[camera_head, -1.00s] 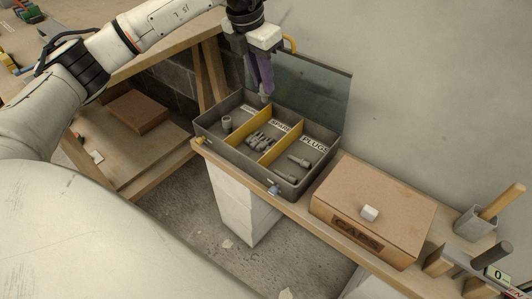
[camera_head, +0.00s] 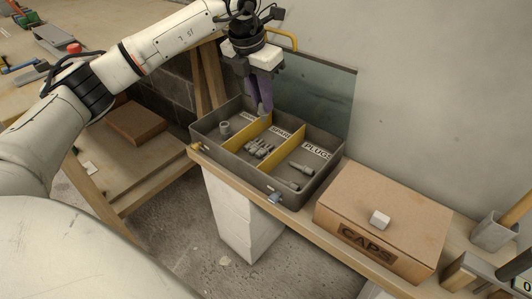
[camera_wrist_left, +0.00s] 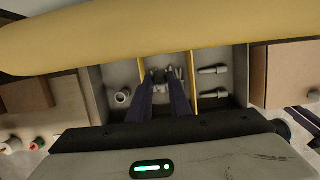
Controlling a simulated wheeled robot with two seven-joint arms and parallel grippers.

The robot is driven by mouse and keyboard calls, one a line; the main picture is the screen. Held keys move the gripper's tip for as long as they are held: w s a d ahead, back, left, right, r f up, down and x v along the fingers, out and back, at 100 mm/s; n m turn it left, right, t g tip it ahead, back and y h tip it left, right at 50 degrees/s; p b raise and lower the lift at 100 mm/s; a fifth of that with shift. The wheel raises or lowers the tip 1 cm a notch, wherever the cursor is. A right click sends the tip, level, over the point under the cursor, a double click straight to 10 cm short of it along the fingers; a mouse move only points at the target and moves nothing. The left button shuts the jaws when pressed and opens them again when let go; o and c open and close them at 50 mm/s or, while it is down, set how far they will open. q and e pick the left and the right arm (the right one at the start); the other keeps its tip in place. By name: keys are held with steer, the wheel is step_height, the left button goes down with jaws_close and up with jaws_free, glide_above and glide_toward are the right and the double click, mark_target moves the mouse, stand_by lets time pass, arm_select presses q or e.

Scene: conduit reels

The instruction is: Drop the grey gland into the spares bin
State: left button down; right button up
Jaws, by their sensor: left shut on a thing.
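My left gripper (camera_head: 263,108) points down at the back of the open grey box, its dark fingers shut on a small grey piece that looks like the gland. In the left wrist view the gland (camera_wrist_left: 160,76) shows between the fingertips. It is mostly hidden by the fingers in the head view. The spares bin (camera_head: 278,146) is the box's middle compartment, between two yellow dividers, with several grey pieces lying in it. In the wrist view the fingertips are over this compartment. I cannot tell their exact height above its floor.
The left compartment holds one grey ring-like piece (camera_head: 225,127); the right one, labelled PLUGS, holds grey plugs (camera_head: 304,168). The box's raised lid (camera_head: 318,95) stands behind.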

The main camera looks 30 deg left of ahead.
arm_select(q)
steer(key=c, duration=1.6)
jaws_free()
steer(key=shift+o, duration=0.2)
